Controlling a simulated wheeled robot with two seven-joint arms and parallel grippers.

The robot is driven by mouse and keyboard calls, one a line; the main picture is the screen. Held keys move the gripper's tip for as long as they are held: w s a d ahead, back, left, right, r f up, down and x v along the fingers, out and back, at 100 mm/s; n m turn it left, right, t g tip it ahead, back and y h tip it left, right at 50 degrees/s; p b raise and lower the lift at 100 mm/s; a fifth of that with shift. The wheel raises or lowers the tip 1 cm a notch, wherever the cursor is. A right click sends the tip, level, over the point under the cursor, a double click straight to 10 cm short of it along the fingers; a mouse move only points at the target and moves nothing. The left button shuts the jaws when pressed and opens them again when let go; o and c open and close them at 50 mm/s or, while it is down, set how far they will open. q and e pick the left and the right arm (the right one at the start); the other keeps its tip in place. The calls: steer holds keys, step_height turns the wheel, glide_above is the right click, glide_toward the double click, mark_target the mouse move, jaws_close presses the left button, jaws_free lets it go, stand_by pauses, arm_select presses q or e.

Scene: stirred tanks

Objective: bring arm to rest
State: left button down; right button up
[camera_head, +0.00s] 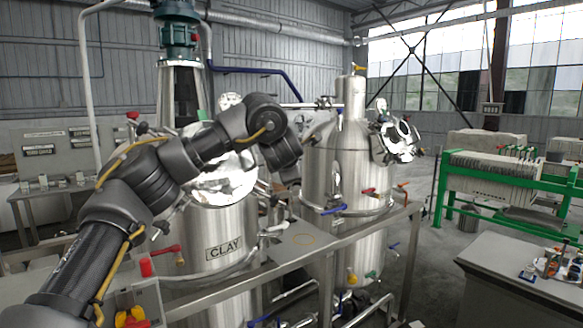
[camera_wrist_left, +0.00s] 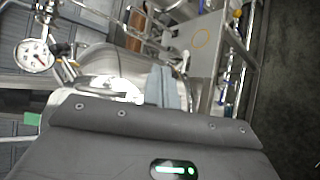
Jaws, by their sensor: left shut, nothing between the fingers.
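My left arm (camera_head: 130,185) comes in from the left in the head view. It is bent, raised in front of the steel tank labelled CLAY (camera_head: 222,252), with its wrist (camera_head: 265,118) turned downward beside that tank's top. My left gripper's pale fingers (camera_wrist_left: 163,72) show in the left wrist view, shut together and empty. Behind them is a shiny rounded steel surface (camera_wrist_left: 110,62). Whether the gripper touches anything is not clear. My right gripper is in neither view.
A second steel tank (camera_head: 340,165) stands right of the CLAY tank. A steel frame with a flat plate (camera_head: 300,243) runs in front. A green-framed press (camera_head: 500,180) and a grey bench (camera_head: 520,285) are at right, with open floor between.

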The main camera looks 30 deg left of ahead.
arm_select(q)
steer(key=shift+s+d+r, duration=0.45)
steer(key=shift+d+r, duration=0.15)
steer(key=shift+d, duration=0.25)
steer(key=shift+a, duration=0.1)
